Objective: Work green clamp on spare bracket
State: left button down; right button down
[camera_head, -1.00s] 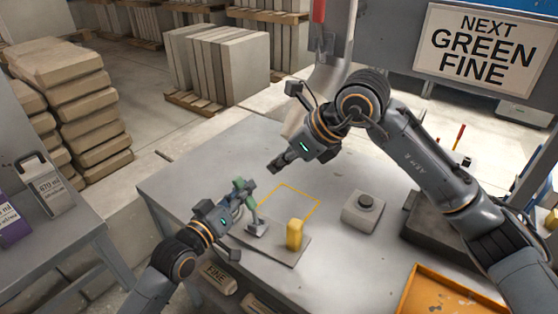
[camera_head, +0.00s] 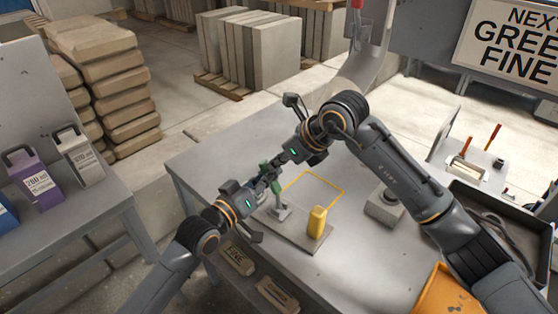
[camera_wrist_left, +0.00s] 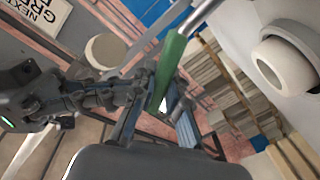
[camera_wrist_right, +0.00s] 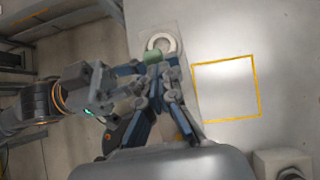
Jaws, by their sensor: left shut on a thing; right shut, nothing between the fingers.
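The green clamp handle (camera_head: 276,189) stands above a grey metal foot (camera_head: 281,212) on a flat grey plate (camera_head: 290,233) at the table's front left edge. A yellow block (camera_head: 317,222) stands upright on the same plate. My left gripper (camera_head: 267,183) is shut on the green handle, which also shows in the left wrist view (camera_wrist_left: 171,62). My right gripper (camera_head: 280,160) is shut and empty, close beside the left fingers, by the handle's top. In the right wrist view the green handle (camera_wrist_right: 155,57) lies just beyond its fingertips, partly hidden. I cannot tell whether they touch.
A yellow outlined square (camera_head: 335,182) on the table is empty. A grey button box (camera_head: 384,207) stands right of it. A dark tray (camera_head: 470,200) and an orange tray (camera_head: 430,295) lie farther right. A sign (camera_head: 515,45) reads green, fine.

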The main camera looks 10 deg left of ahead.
jog(key=shift+w+a+f, duration=0.15)
jog(key=shift+w+a, duration=0.1)
jog(key=shift+a, duration=0.2)
pick_arm(q)
jog(key=shift+s+d+r, duration=0.1)
jog(key=shift+s+d, duration=0.15)
jog(key=shift+d, duration=0.05)
pick_arm(e)
jog(key=shift+a+f, duration=0.15)
jog(key=shift+a, duration=0.05)
pick_arm(q)
jog(key=c, duration=1.3)
grip_release()
pick_arm(e)
jog(key=shift+f, duration=0.1)
pick_arm(q)
jog(key=shift+w+a, duration=0.2)
pick_arm(e)
jog(key=shift+w+a, duration=0.15)
jog(key=shift+w, duration=0.05)
pick_arm(q)
jog(key=shift+a, duration=0.1)
